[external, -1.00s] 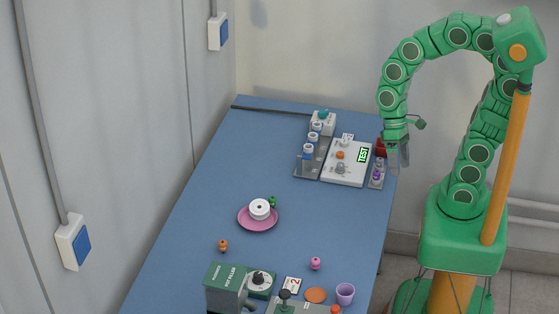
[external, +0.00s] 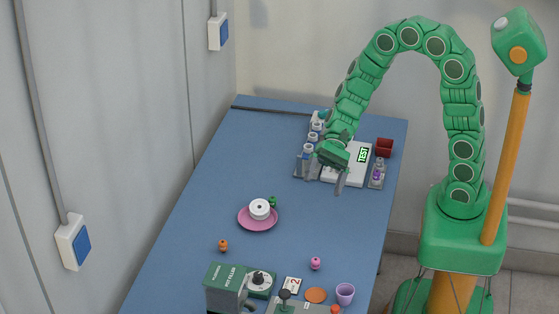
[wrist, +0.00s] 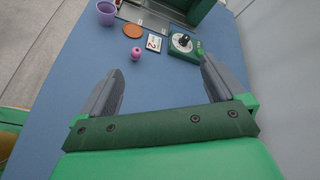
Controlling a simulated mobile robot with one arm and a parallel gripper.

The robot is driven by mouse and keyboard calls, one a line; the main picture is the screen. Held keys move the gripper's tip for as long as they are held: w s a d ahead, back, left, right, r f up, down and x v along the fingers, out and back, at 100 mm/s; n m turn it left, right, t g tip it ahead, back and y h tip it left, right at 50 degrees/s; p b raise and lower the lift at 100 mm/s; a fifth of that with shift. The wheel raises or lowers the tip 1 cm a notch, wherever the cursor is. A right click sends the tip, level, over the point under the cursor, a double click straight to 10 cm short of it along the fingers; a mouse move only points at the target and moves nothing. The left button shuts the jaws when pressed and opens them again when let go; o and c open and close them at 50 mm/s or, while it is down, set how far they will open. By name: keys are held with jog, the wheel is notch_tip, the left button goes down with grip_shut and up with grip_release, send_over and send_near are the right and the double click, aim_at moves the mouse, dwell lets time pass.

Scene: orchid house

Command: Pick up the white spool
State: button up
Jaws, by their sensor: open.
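The white spool (external: 260,208) sits on a pink saucer (external: 246,224) near the middle of the blue table in the external view. A small green piece (external: 272,201) is right behind it. My gripper (external: 325,184) is open and empty above the far part of the table, up and to the right of the spool and apart from it. In the wrist view my gripper (wrist: 160,85) shows its two grey fingers spread wide with nothing between them. The spool does not show in the wrist view.
A white test device (external: 343,176) and a rack of white-topped bottles lie under my arm. An orange knob (external: 223,246), a pink knob (external: 315,263), a purple cup (external: 345,293) and a green machine (external: 226,285) stand nearer the front. The table right of the saucer is clear.

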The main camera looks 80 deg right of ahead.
jog(key=w+d+f+m+t, duration=0.4)
jog(key=w+f+m, duration=0.25)
jog(key=w, duration=0.35)
jog(key=m+t+h, duration=0.2)
jog(key=m+t, duration=0.1)
jog(key=m, duration=0.2)
send_near(264, 203)
jog(key=shift+w+a+f, duration=0.7)
jog(key=shift+f, duration=0.05)
jog(key=shift+w+f, duration=0.1)
jog(key=shift+f, duration=0.05)
jog(key=shift+x, duration=1.2)
jog(key=shift+a+r+x, duration=0.15)
jog(key=shift+x, duration=1.15)
jog(key=shift+a+r+x, duration=0.15)
jog(key=shift+x, duration=1.15)
jog(key=shift+c, duration=0.3)
jog(key=c, duration=1.2)
jog(key=shift+o, duration=0.2)
